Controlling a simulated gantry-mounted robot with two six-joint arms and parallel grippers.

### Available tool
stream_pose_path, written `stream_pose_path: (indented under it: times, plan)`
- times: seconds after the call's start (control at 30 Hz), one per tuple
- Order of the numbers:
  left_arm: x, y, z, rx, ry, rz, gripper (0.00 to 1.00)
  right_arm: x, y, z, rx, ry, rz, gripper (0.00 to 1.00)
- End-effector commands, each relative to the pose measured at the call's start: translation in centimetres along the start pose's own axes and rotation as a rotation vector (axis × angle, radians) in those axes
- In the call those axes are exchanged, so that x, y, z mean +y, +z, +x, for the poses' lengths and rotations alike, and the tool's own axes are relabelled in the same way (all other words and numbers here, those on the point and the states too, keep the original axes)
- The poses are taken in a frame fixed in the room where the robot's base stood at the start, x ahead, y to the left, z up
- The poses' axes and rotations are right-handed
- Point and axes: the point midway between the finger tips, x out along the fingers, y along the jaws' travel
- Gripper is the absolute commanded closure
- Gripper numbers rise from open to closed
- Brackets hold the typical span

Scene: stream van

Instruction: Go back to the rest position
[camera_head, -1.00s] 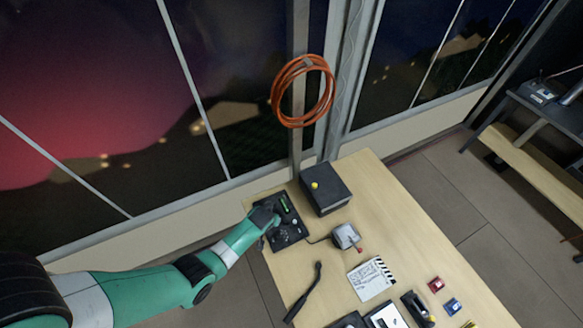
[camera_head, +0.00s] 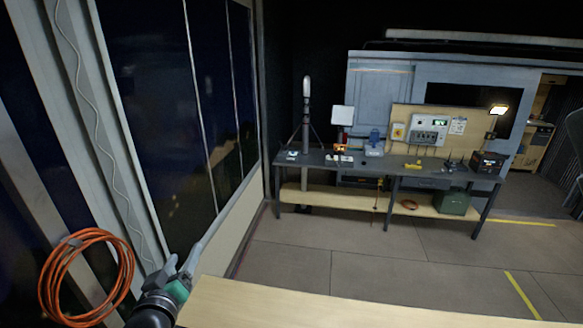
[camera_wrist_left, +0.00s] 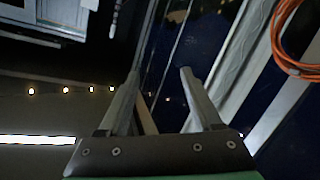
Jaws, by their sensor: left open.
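My left gripper (camera_head: 186,258) shows at the lower left of the head view, above the left end of the wooden table (camera_head: 300,305). It also shows in the left wrist view (camera_wrist_left: 160,76), where its two fingers stand apart with nothing between them. Most of the left arm is cut off by the bottom edge of the head view. My right gripper is in neither view.
A coiled orange cable (camera_head: 86,277) hangs left of my left gripper, and it shows at the upper right in the left wrist view (camera_wrist_left: 281,45). Dark windows line the left wall. A workbench (camera_head: 378,171) with equipment stands across open floor (camera_head: 400,248).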

Motion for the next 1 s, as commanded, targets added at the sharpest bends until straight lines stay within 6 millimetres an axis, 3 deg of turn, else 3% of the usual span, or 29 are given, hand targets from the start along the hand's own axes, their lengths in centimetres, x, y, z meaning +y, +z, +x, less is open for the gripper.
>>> stream_pose_path:
  times: [0.03,0.17,0.2,0.33,0.47,0.5,0.6,0.83,1.0]
  plan:
    - [3.0,-3.4,-1.4,0.074,0.066,0.007,0.34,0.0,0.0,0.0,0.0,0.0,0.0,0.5]
    - [9.4,-11.5,-6.6,0.274,0.226,0.036,0.34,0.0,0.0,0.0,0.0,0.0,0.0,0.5]
    - [11.2,-13.8,-8.7,0.34,0.272,0.047,0.34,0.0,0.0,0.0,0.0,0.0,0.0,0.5]
    - [15.3,-20.5,-16.9,0.568,0.406,0.089,0.34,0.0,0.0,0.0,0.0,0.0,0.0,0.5]
    - [16.7,-24.8,-24.8,0.783,0.482,0.151,0.34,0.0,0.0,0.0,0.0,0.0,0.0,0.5]
    - [16.7,-25.5,-26.8,0.836,0.492,0.175,0.34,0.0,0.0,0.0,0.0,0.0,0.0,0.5]
    - [16.8,-26.1,-29.7,0.927,0.488,0.254,0.34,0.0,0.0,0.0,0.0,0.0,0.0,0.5]
    - [16.6,-25.5,-29.2,0.937,0.458,0.315,0.34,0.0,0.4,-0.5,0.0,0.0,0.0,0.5]
    - [14.7,-21.4,-28.3,0.935,0.458,0.314,0.34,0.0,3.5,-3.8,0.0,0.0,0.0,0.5]
